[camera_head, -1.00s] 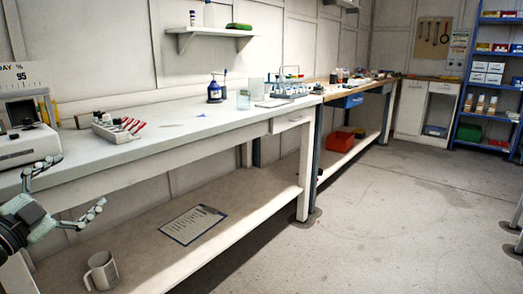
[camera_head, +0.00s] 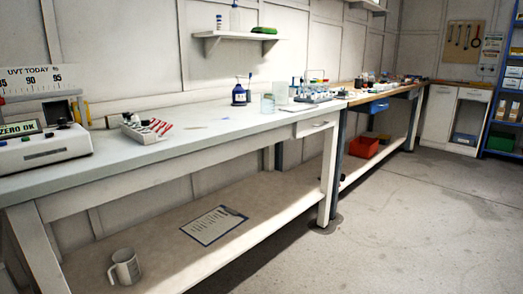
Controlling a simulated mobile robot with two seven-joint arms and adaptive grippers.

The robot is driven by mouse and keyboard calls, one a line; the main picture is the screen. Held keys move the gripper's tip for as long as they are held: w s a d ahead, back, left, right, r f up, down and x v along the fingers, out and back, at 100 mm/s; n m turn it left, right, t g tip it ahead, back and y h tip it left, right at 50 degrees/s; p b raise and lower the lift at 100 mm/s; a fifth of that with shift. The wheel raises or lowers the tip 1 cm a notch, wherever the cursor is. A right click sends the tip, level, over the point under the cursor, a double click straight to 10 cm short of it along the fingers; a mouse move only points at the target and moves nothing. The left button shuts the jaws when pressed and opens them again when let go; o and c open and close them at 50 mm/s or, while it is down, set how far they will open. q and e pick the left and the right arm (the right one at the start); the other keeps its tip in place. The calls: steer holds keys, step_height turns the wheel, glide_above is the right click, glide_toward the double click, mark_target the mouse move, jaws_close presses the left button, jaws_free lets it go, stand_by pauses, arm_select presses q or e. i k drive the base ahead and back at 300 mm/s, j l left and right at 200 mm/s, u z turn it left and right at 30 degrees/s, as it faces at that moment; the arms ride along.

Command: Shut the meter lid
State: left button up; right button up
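The meter (camera_head: 45,150) is a pale grey bench instrument at the left end of the white bench. Its left side is cut off by the picture edge. Neither of my grippers is in view.
A "UVT TODAY" scale board (camera_head: 33,80) stands behind the meter. A rack with red-tipped items (camera_head: 146,129) sits to its right on the white bench (camera_head: 215,138). Floor at right is clear.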

mark_target(53, 110)
steer(key=u, duration=1.45)
